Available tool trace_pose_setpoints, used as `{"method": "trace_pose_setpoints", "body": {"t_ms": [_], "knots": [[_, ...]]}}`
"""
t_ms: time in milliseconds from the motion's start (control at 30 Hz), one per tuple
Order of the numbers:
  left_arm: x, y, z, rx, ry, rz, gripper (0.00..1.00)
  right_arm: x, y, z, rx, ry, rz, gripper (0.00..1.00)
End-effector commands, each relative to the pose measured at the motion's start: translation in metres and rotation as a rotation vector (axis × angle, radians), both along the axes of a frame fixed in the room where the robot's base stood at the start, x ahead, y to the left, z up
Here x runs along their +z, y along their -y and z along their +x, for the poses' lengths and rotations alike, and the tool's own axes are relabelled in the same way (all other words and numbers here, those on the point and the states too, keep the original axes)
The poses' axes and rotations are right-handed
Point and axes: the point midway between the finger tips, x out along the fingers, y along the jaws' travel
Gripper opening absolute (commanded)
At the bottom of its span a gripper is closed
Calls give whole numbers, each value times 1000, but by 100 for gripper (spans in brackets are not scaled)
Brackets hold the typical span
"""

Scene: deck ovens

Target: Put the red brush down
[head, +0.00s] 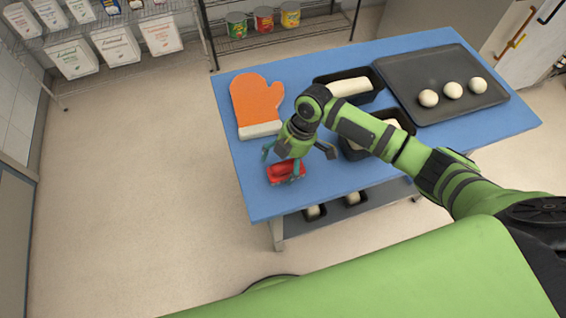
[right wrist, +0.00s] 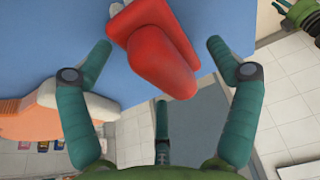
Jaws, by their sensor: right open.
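The red brush (head: 287,171) lies on the blue table (head: 234,178) near its front left corner. My right gripper (head: 295,160) is just above the brush with its fingers spread. In the right wrist view the red brush (right wrist: 158,62) shows between the open fingers of the right gripper (right wrist: 160,60), with clear gaps at both sides. The fingers do not close on it. Part of the brush is cut off at the top of that view.
An orange oven mitt (head: 257,102) lies behind the brush. Black loaf tins (head: 374,93) with dough and a dark tray (head: 428,71) with dough balls (head: 453,90) fill the table's right and back. Bare blue top surrounds the brush. A lower shelf (head: 377,198) holds more tins.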

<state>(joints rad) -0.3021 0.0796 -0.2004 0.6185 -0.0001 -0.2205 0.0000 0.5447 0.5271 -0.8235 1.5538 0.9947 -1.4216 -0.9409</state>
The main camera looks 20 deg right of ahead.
Motion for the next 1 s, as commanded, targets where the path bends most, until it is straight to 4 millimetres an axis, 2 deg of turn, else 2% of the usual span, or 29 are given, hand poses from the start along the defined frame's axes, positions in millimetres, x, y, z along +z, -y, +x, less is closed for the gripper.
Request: {"method": "trace_pose_setpoints", "body": {"t_ms": [300,500,700,1000], "knots": [[-14,0,2,0,4,0,52,62,21,3,1,8,-1,90],[-19,0,3,0,5,0,52,93,30,3,1,4,-1,90],[-20,0,3,0,5,0,52,105,33,2,1,1,-1,90],[-20,0,3,0,6,0,52,105,33,2,1,0,-1,90]]}}
